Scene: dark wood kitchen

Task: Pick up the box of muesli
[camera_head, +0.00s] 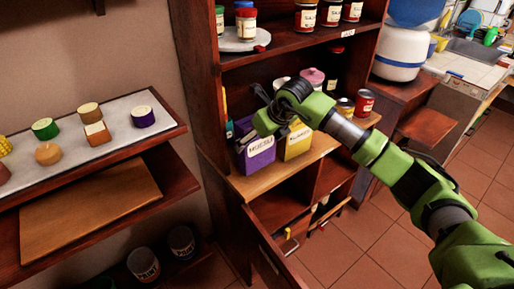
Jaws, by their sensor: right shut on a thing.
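The purple muesli box (259,160) stands upright on the wooden counter ledge of the cabinet, its label facing out. My right arm comes in from the right, and its gripper (254,130) is at the top of the muesli box, shut on it. The fingers are small and partly hidden by the green wrist. The box appears to be at ledge level; I cannot tell whether it is lifted. My left gripper is not in view.
A yellow box (297,143) stands close right of the muesli box. Cans (364,103) and jars stand further right. An upper shelf (290,42) with jars is above. An open cabinet door (272,262) hangs below. A shelf with a white tray (112,150) is at left.

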